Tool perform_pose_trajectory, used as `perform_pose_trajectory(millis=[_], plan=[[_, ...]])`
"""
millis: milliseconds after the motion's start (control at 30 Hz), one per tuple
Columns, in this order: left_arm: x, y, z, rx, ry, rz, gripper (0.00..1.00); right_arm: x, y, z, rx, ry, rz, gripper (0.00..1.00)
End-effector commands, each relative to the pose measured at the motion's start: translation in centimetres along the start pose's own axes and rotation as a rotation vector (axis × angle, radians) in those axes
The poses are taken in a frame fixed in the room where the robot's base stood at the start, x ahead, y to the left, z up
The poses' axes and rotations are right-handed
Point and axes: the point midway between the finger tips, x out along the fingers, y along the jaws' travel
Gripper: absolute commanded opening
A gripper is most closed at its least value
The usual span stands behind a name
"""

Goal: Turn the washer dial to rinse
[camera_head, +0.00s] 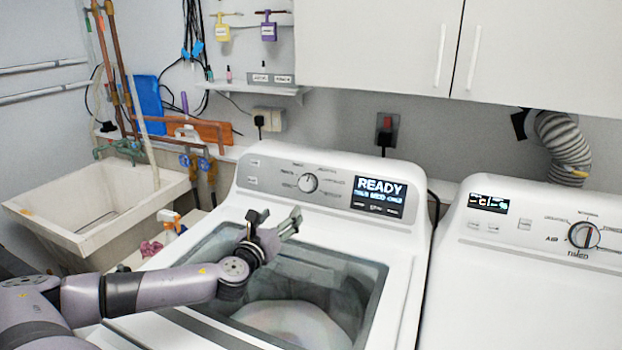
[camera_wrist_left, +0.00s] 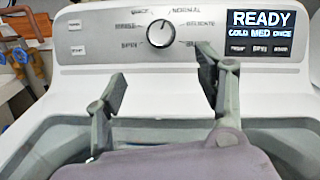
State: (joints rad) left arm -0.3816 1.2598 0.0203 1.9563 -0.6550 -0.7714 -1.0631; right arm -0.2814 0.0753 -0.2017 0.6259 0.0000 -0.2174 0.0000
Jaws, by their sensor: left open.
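The washer (camera_head: 400,258) is a white top-loader with a glass lid and a raised control panel. Its round dial (camera_head: 308,182) is white with a silver rim and sits left of a display reading READY. In the left wrist view the dial (camera_wrist_left: 161,33) has a dark mark pointing up and slightly right, near NORMAL.
A dryer (camera_head: 520,290) with its own dial (camera_head: 583,235) stands at the right. A utility sink (camera_head: 100,215) and pipes are at the left. White cabinets (camera_head: 385,45) hang above. The space between my left gripper and the panel is clear.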

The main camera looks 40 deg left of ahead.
Motion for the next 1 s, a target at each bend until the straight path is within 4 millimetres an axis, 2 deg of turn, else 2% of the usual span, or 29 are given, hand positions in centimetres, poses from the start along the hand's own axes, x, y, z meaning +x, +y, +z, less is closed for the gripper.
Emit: perform_pose_trajectory(millis=[133, 300, 467, 700, 1000], plan=[[0.6, 0.1, 0.1, -0.001, -0.002, 0.002, 0.64, -0.1, 0.1, 2.2, 0.0, -0.031, 0.001, 0.4], [2.1, 0.1, 0.1, -0.003, -0.005, 0.003, 0.64, 0.0, 0.2, 3.3, 0.0, -0.048, 0.002, 0.4], [4.0, 0.1, 0.2, -0.005, -0.004, 0.005, 0.64, -0.2, 0.3, 3.0, 0.0, -0.044, 0.003, 0.4], [7.1, 0.1, 0.3, -0.006, -0.004, 0.004, 0.64, -0.6, 0.5, 1.5, 0.0, -0.02, 0.006, 0.4], [11.9, -0.1, 0.3, -0.006, -0.002, 0.001, 0.64, -1.4, 0.3, 1.4, 0.0, -0.021, 0.003, 0.4]])
